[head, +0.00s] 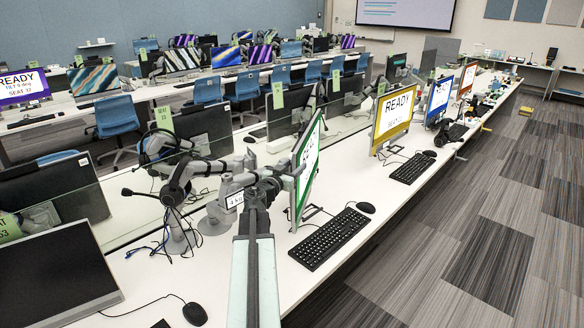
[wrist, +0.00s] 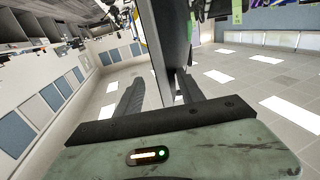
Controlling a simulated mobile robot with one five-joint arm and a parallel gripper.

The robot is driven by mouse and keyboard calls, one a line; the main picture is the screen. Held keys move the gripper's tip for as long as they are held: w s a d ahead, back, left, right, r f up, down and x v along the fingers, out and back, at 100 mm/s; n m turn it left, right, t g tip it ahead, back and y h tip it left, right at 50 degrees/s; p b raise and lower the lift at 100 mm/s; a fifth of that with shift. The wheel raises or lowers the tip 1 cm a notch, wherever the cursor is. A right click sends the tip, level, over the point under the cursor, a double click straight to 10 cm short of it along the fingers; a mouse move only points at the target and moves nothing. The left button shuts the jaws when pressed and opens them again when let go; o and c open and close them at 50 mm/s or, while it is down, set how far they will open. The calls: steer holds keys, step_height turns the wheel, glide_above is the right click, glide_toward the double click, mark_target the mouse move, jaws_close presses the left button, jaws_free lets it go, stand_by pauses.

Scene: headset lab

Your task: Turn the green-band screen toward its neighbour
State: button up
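The green-band screen (head: 307,165) stands upright on the white desk right of my arm, seen at a steep angle, its white face with dark lettering turned to the right. My gripper (head: 291,171) is at its left, rear side at about mid-height. In the wrist view, the two dark fingers (wrist: 160,92) are apart, and the dark edge of a screen (wrist: 168,45) comes down between them. A gap shows beside the left finger; contact at the right finger cannot be told. The neighbouring yellow-band screen (head: 393,117) reads READY and stands farther along the desk.
A keyboard (head: 331,238) and mouse (head: 366,207) lie in front of the green-band screen. Headsets hang on a stand (head: 178,220) at left, beside a clear divider. A dark monitor (head: 55,275) is at lower left. Blue-band (head: 438,97) and orange-band (head: 467,80) screens stand beyond. The floor at right is clear.

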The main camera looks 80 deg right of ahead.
steer(key=shift+s, duration=0.15)
steer(key=v, duration=0.8)
steer(key=shift+d, duration=0.1)
